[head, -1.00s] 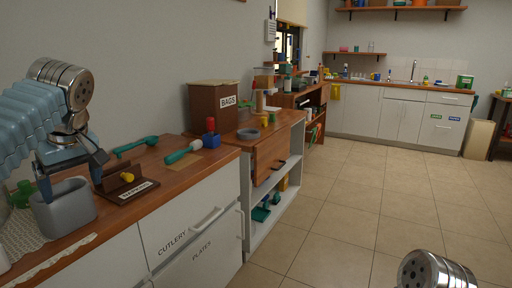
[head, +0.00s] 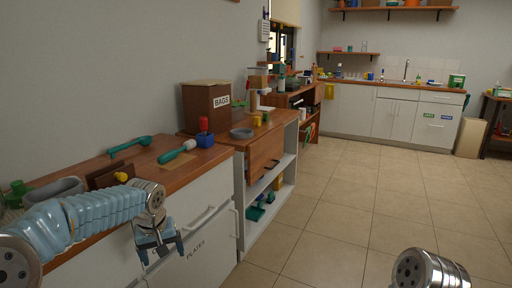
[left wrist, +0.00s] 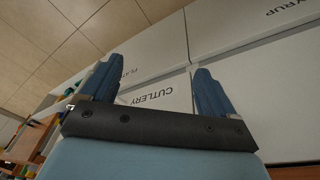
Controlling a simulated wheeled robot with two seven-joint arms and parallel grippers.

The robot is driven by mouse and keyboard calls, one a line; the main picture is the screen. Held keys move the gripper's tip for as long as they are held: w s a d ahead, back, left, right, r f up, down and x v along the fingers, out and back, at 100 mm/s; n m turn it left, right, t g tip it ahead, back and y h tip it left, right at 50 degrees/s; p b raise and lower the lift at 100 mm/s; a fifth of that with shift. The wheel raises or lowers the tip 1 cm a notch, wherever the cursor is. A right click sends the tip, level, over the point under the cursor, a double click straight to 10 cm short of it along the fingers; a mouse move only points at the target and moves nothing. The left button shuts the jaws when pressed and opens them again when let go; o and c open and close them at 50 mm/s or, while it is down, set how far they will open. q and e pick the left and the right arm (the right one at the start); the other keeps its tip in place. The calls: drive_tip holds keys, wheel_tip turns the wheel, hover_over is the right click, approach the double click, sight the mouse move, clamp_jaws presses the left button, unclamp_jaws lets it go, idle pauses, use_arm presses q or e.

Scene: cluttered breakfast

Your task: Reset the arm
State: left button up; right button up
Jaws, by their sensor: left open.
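My left gripper (head: 163,254) is open and empty. It hangs in front of the white cabinet fronts, below the edge of the wooden counter (head: 180,176), with its fingers pointing down in the head view. In the left wrist view its two blue fingers (left wrist: 154,80) stand apart with nothing between them, facing the drawer front marked CUTLERY (left wrist: 165,98).
A green-handled utensil (head: 130,146), another utensil (head: 177,152), a blue block (head: 205,140) and a brown BAGS box (head: 207,106) are on the counters. A drawer handle (head: 198,220) sticks out near my left gripper. The tiled floor (head: 345,215) to the right is clear.

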use_arm(q)
drive_tip(key=s+d+f+m+g+h, duration=0.1)
drive_tip(key=s+d+f, duration=0.15)
drive_tip(key=f, duration=0.45)
drive_tip(key=s+d+f+m+h, duration=0.1)
drive_tip(key=d+f, duration=0.3)
drive_tip(key=f, duration=0.4)
drive_tip(key=s+d+f+h, duration=0.1)
drive_tip(key=s+d+f, duration=0.3)
drive_tip(key=s+f, duration=0.6)
drive_tip(key=s+d+f+h, duration=0.1)
drive_tip(key=s+d+f, duration=0.3)
drive_tip(key=s+f, duration=0.5)
drive_tip(key=s, duration=0.4)
drive_tip(key=shift+f+m+g, duration=0.3)
drive_tip(key=shift+f+g, duration=0.1)
